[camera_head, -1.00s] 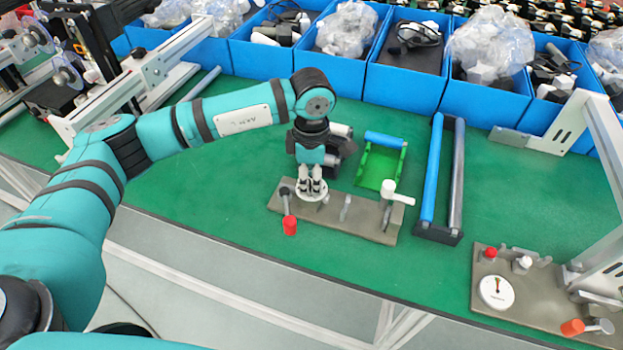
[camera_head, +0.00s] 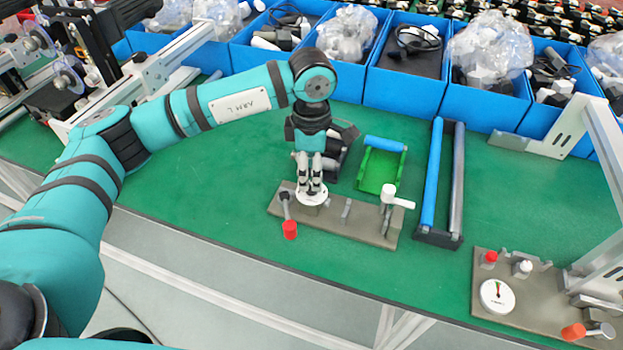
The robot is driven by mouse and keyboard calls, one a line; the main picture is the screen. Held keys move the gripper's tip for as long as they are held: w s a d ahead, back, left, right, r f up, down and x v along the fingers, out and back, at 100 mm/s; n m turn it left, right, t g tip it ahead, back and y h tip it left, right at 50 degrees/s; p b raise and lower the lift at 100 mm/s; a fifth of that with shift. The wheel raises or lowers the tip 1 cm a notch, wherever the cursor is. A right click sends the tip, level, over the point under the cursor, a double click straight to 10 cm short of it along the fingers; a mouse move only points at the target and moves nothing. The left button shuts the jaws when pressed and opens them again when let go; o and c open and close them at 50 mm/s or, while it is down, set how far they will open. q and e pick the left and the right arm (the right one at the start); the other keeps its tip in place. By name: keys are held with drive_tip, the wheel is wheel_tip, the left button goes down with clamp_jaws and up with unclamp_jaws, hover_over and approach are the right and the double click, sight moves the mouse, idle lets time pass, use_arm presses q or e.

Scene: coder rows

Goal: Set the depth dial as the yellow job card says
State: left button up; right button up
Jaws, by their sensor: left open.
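My left gripper (camera_head: 312,190) is open and points down at a white round dial (camera_head: 313,200) on the left part of a grey-brown base plate (camera_head: 352,224). The fingertips overlap the dial in this view, and I cannot tell whether they touch it. The fingers hide part of the dial, and I cannot read any marks on it. A second white dial (camera_head: 497,296) with a small pointer sits on another plate (camera_head: 540,318) at the lower right. I see no yellow job card. My right gripper is not in view.
A red-tipped lever (camera_head: 289,229) and a white-handled lever (camera_head: 398,202) stand on the first plate. Behind it are a green tray (camera_head: 373,181) and a blue and grey roller frame (camera_head: 431,180). Blue bins (camera_head: 404,87) line the back. The green mat is clear at left.

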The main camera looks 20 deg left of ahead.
sight(311, 185)
use_arm(q)
wheel_tip(311, 185, up, 8)
drive_tip(key=shift+f, duration=0.15)
idle(0.6)
